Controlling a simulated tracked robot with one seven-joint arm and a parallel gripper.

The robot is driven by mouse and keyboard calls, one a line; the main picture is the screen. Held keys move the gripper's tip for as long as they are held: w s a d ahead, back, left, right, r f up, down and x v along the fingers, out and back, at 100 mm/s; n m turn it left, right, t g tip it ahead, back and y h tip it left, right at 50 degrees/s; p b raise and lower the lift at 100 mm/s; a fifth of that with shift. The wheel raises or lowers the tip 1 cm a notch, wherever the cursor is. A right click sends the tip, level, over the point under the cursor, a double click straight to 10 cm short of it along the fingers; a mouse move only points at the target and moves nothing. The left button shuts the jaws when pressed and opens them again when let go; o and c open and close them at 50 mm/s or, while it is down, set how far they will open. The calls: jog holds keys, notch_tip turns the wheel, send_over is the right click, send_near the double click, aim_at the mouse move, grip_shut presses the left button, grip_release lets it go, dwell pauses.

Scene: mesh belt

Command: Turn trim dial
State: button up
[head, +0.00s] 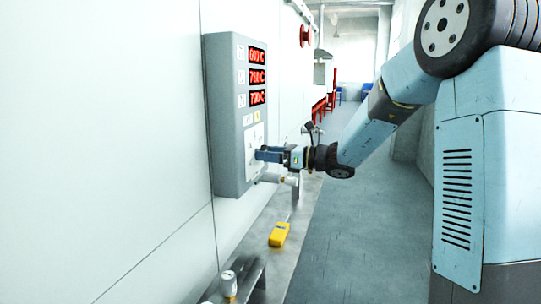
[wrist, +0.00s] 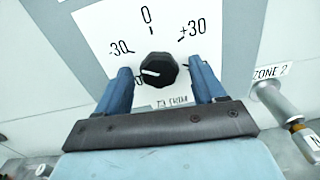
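The trim dial (wrist: 158,72) is a round black knob on a white scale plate in the wrist view. Its white pointer mark points left, below the -30 mark; 0 is at the top and +30 at the upper right. A lower left number is partly hidden by a finger. My gripper (wrist: 160,68) is open, with one blue finger on each side of the dial and a visible gap to both. In the head view my gripper (head: 262,154) is at the lower face of the grey control box (head: 224,120) and hides the dial.
Red displays (head: 257,76) are above on the box. A ZONE 2 label and pipe fitting (wrist: 268,98) sit close to the right finger in the wrist view. A yellow device (head: 279,234) lies on the ledge below. The floor to the right is clear.

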jog(key=shift+d, duration=0.1)
jog(key=v, duration=1.3)
jog(key=shift+d, duration=0.3)
jog(key=shift+s, duration=0.1)
